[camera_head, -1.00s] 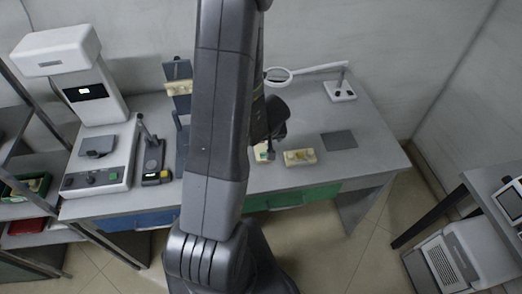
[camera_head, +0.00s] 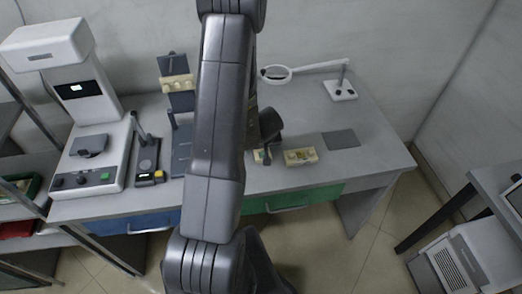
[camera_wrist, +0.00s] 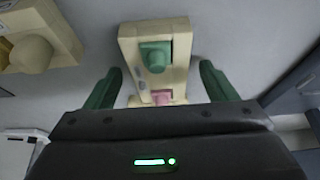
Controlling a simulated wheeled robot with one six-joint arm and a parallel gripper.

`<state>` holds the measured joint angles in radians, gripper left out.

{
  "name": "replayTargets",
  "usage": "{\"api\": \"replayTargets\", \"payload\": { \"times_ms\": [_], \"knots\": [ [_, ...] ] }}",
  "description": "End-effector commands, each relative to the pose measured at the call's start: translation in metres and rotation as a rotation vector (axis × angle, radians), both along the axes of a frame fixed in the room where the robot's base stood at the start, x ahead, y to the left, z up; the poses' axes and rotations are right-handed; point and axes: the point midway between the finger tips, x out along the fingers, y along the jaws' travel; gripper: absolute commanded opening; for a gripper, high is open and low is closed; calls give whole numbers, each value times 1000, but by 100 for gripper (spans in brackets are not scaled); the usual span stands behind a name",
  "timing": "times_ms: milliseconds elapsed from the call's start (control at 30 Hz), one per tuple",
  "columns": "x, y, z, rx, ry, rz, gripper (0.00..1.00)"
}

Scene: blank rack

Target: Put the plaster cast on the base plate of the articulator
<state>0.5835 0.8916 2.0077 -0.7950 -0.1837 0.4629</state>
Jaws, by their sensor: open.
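A cream plaster cast (camera_wrist: 180,55) with a green square piece and a pink piece on it lies on the bench. In the wrist view it stands between the two green fingers of my gripper (camera_wrist: 161,70), with gaps on both sides. My gripper is open and holds nothing. In the head view the cast (camera_head: 258,158) is partly hidden by my gripper (camera_head: 267,155). The articulator's dark base plate (camera_head: 181,152) lies to the left, partly covered by my arm. The articulator's upright part (camera_head: 181,102) carries a cream piece (camera_head: 177,83).
A second cream block (camera_head: 300,156) with rounded knobs lies close to the right; it also shows in the wrist view (camera_wrist: 62,28). A dark flat pad (camera_head: 340,139) lies further right. A magnifier lamp (camera_head: 341,90) stands behind. Bench devices (camera_head: 90,160) fill the left.

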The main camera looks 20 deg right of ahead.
Motion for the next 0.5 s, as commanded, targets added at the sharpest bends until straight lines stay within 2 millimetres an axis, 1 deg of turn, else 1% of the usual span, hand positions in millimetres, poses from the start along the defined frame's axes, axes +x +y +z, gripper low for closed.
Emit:
{"api": "replayTargets", "payload": {
  "times_ms": [67,100,267,300,333,400,500],
  "knots": [
    [0,0,1,0,0,0,78],
    [0,0,1,0,0,0,74],
    [0,0,1,0,0,0,43],
    [0,0,1,0,0,0,35],
    [0,0,1,0,0,0,29],
    [0,0,1,0,-1,0,21],
    [0,0,1,0,-1,-1,21]
  ]
}}
